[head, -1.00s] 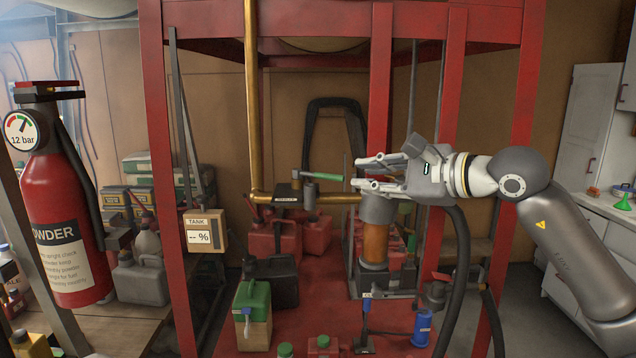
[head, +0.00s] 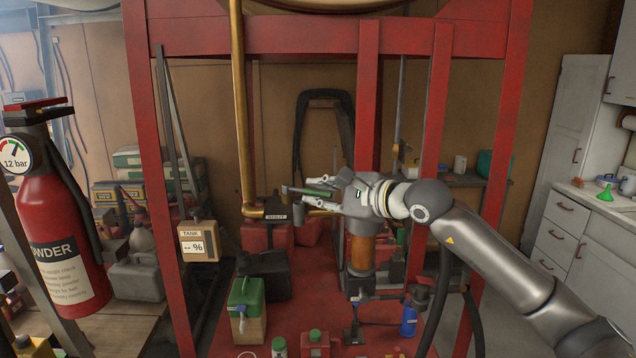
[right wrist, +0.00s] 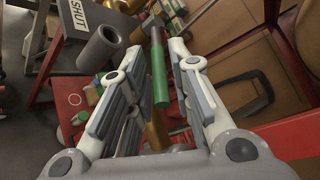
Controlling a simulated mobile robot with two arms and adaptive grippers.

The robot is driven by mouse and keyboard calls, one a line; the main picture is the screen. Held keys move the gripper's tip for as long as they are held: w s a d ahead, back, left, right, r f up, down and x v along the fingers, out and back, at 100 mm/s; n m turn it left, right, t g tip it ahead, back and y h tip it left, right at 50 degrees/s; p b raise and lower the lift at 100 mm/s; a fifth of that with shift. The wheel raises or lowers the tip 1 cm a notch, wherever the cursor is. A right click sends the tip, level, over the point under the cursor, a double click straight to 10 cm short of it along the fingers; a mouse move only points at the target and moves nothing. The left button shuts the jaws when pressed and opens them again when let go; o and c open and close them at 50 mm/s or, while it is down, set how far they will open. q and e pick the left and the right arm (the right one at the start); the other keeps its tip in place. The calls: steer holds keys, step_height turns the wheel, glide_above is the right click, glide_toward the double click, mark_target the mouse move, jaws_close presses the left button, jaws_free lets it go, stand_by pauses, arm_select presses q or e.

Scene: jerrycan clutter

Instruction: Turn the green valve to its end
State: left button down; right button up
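The valve's green handle (head: 318,193) sits on a dark lever above the brass pipe, inside the red frame. In the right wrist view the green handle (right wrist: 159,76) lies between the two grey fingers, with a gap seen on both sides. My right gripper (head: 306,192) comes in from the right and is open around the handle. The fingers (right wrist: 156,62) do not visibly press on it. A grey plate marked SHUT (right wrist: 67,22) and a grey cylinder (right wrist: 100,47) are beside the lever in the wrist view. My left gripper is not in view.
A brass pipe (head: 238,110) runs down and bends right under the valve. Red posts (head: 367,95) stand close to my right arm.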

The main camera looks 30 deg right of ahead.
steer(key=shift+w+a, duration=0.15)
steer(key=shift+w, duration=0.3)
steer(key=shift+f, duration=0.1)
jaws_close()
